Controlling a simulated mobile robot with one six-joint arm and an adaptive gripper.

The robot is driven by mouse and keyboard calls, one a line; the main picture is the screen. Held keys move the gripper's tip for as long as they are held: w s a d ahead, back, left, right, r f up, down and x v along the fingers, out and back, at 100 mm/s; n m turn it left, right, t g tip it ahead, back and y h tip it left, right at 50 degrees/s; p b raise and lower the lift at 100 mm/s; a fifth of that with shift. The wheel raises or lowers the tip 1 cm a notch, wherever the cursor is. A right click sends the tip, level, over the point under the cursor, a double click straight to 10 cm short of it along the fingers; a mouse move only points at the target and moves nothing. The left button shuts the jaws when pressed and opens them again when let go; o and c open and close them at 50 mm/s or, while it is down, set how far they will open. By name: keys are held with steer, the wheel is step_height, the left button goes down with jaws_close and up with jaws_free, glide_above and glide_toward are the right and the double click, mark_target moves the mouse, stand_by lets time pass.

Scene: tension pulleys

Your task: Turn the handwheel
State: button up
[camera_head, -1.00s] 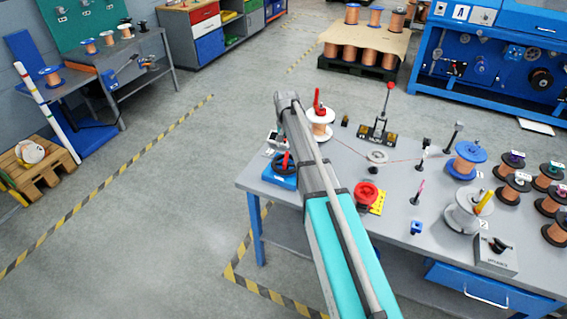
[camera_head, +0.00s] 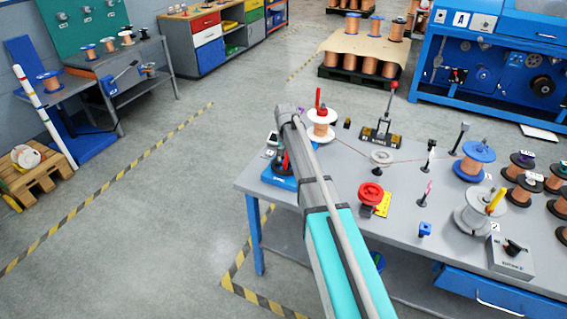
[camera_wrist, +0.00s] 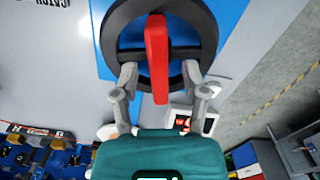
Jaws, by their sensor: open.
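The handwheel shows in the wrist view as a dark ring with a crossbar (camera_wrist: 185,53), over a blue base (camera_wrist: 228,20). A red bar (camera_wrist: 157,50) crosses its middle. My gripper (camera_wrist: 159,72) is open, with one grey finger on each side of the red bar near the ring's lower part. I cannot tell whether the fingers touch the ring or the bar. In the head view the blue base (camera_head: 279,180) sits at the table's left end, and my arm hides much of the wheel and the gripper.
On the grey table (camera_head: 330,215) are a copper spool with a red top (camera_head: 321,125), a red knob (camera_head: 370,193) on a yellow plate, and a lever stand (camera_head: 383,130). Several spools crowd the right side. A thin wire runs across the table.

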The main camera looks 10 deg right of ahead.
steer(key=shift+f, duration=0.3)
jaws_close()
steer(key=shift+a, duration=0.25)
steer(key=shift+d, duration=0.1)
